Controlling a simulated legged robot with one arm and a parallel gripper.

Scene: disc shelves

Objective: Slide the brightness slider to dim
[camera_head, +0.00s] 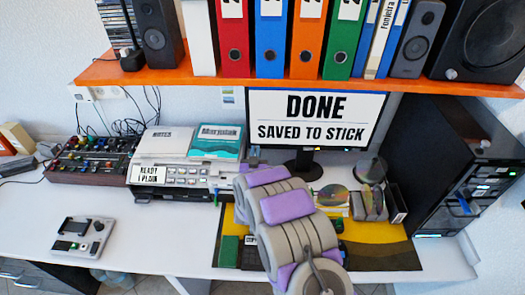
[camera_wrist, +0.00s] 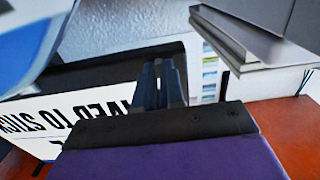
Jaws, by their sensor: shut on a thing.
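The monitor (camera_head: 318,118) reads "DONE, SAVED TO STICK" and stands under the shelf. In the wrist view its white screen (camera_wrist: 50,122) shows upside down at the left, with its dark bezel (camera_wrist: 95,68) above. My gripper (camera_wrist: 158,85) is at the bezel, near the monitor's lower left corner. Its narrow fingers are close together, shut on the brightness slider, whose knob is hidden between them. I cannot read the slider's position.
The orange shelf (camera_head: 205,72) with binders and speakers hangs above. A stacked device with books (camera_head: 170,172) stands left of the monitor. A disc holder (camera_head: 369,203) is at its right. A small grey device (camera_head: 80,240) sits at the left on otherwise clear white desk (camera_head: 150,240).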

